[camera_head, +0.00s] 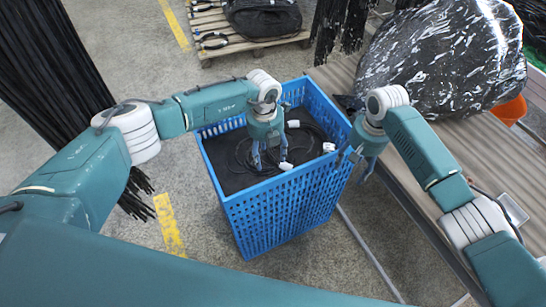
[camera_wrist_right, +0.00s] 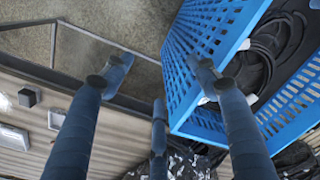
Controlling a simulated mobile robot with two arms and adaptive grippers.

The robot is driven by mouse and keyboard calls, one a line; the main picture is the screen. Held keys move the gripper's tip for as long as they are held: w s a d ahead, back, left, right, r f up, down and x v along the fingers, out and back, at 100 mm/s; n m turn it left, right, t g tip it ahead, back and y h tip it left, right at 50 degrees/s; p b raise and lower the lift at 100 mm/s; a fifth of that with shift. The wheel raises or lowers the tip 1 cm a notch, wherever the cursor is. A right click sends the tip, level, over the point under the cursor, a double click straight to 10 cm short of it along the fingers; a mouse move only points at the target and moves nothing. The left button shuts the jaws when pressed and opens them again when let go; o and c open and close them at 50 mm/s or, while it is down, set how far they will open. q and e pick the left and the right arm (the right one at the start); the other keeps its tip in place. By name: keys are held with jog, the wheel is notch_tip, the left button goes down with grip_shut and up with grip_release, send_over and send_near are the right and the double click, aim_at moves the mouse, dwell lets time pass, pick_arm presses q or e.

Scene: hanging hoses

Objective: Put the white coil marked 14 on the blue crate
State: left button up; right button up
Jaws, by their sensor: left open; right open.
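The blue crate (camera_head: 285,215) stands on the floor in the middle of the head view, and its side fills the upper right of the right wrist view (camera_wrist_right: 215,35). Inside it lie thin black hose coils (camera_head: 240,165) with several white tags, one of them a white tag (camera_head: 293,124) near the back. No number 14 can be read, and no wholly white coil shows. My left gripper (camera_head: 269,160) is open over the crate's inside, close to a front white tag (camera_head: 286,166). My right gripper (camera_head: 358,168) is open at the crate's right rim, its fingers also in the wrist view (camera_wrist_right: 158,85).
A ribbed table (camera_head: 480,150) at the right bears a large black-and-white speckled bundle (camera_head: 440,60). An orange object (camera_head: 509,110) is beside it. Black hoses (camera_head: 45,60) hang at the left. A pallet (camera_head: 215,25) with black coils stands behind.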

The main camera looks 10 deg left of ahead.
pick_arm(q)
jog(key=shift+w+f, duration=0.15)
jog(key=shift+w, duration=0.1)
pick_arm(e)
notch_tip(320, 180, up, 10)
jog(key=w, duration=0.1)
jog(key=shift+r, duration=0.2)
jog(key=shift+d, duration=0.1)
